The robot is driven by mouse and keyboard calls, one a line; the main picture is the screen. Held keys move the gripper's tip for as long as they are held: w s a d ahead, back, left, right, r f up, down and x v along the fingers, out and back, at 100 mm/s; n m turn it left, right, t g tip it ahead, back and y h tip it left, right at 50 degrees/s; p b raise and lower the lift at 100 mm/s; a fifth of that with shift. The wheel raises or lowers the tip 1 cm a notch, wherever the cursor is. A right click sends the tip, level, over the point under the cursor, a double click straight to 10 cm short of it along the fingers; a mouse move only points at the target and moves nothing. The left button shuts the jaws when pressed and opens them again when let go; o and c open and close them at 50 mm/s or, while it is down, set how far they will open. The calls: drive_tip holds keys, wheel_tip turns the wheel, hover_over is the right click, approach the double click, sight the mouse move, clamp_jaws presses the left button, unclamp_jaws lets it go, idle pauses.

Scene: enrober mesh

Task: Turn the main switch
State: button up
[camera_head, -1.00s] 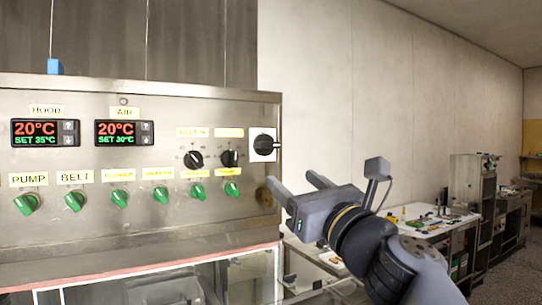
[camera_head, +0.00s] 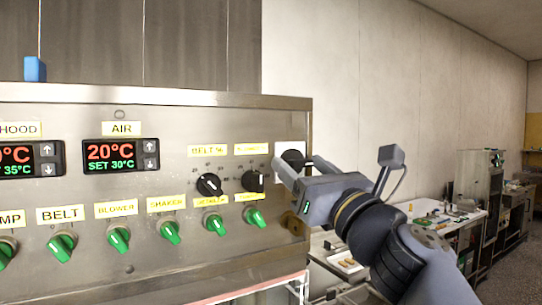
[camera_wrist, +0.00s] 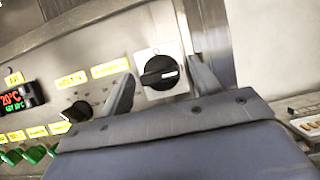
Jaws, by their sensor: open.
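The main switch (camera_wrist: 160,73) is a black rotary knob on a white square plate at the right end of the steel control panel (camera_head: 180,107). In the wrist view its grip bar lies nearly level, with a white mark at its right end. In the head view the switch (camera_head: 292,157) is partly hidden behind my fingers. My gripper (camera_head: 299,168) is open and empty, in front of the switch. In the wrist view its two fingers (camera_wrist: 163,88) appear on either side of the knob, the left one lower left and the right one to the right. I cannot tell whether they touch it.
Two black dials (camera_head: 209,185) (camera_head: 253,181) sit left of the switch. Below them runs a row of green knobs (camera_head: 170,232). Two temperature displays (camera_head: 110,154) are farther left. A cluttered bench (camera_head: 440,222) stands at the right.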

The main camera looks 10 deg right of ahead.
drive_tip(key=shift+c, duration=0.6)
drive_tip(key=c, duration=0.8)
drive_tip(key=shift+n+b, duration=0.45)
drive_tip(key=shift+n, duration=0.05)
drive_tip(key=n+g+y+b, duration=0.1)
drive_tip(key=n+y+b, duration=0.1)
drive_tip(key=n, duration=0.2)
drive_tip(key=shift+d+f, duration=0.15)
drive_tip(key=n+g+y+b, duration=0.1)
drive_tip(key=n, duration=0.2)
drive_tip(key=n+g+y+b, duration=0.1)
drive_tip(key=n, duration=0.2)
drive_tip(key=shift+y, duration=0.3)
drive_tip(key=shift+c, duration=0.2)
drive_tip(key=n+g, duration=0.1)
drive_tip(key=n, duration=0.1)
drive_tip(key=n+g, duration=0.1)
drive_tip(key=n, duration=0.1)
drive_tip(key=n+g, duration=0.1)
drive_tip(key=n, duration=0.2)
drive_tip(key=shift+d+r+y, duration=0.1)
drive_tip(key=shift+r+y, duration=0.3)
drive_tip(key=shift+n+g+h+p, duration=0.4)
drive_tip(key=shift+n+g, duration=0.5)
drive_tip(key=shift+n, duration=1.3)
